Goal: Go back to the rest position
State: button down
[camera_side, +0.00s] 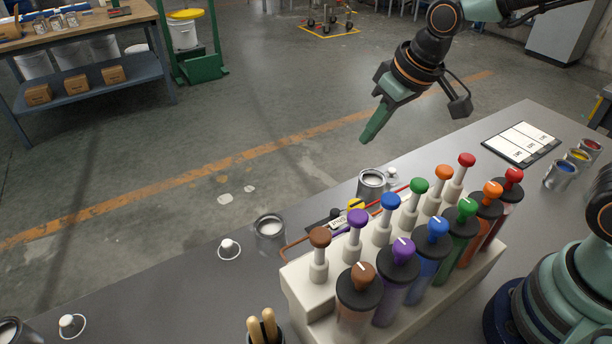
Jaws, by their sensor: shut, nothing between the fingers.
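My gripper (370,132) is at the upper middle of the side view, pointing down and to the left. Its green fingers are together with nothing between them. It hangs in the air above the far edge of the grey table (190,300), apart from everything on it. My arm reaches in from the upper right.
A pale rack (312,300) holds colored bottles and knobbed pegs in two rows. Beyond it stand open cans (371,183) (270,231) of white paint. A clipboard (521,144) and small paint cans (561,174) are at the right. Wooden handles (262,327) stick up at the front.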

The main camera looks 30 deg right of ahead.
jog(key=s+d+r+m+t+h, duration=0.1)
jog(key=s+d+r+m, duration=0.1)
jog(key=s+d+r, duration=0.3)
jog(key=s+d, duration=0.3)
jog(key=d, duration=0.1)
jog(key=shift+d, duration=0.1)
dwell(0.5)
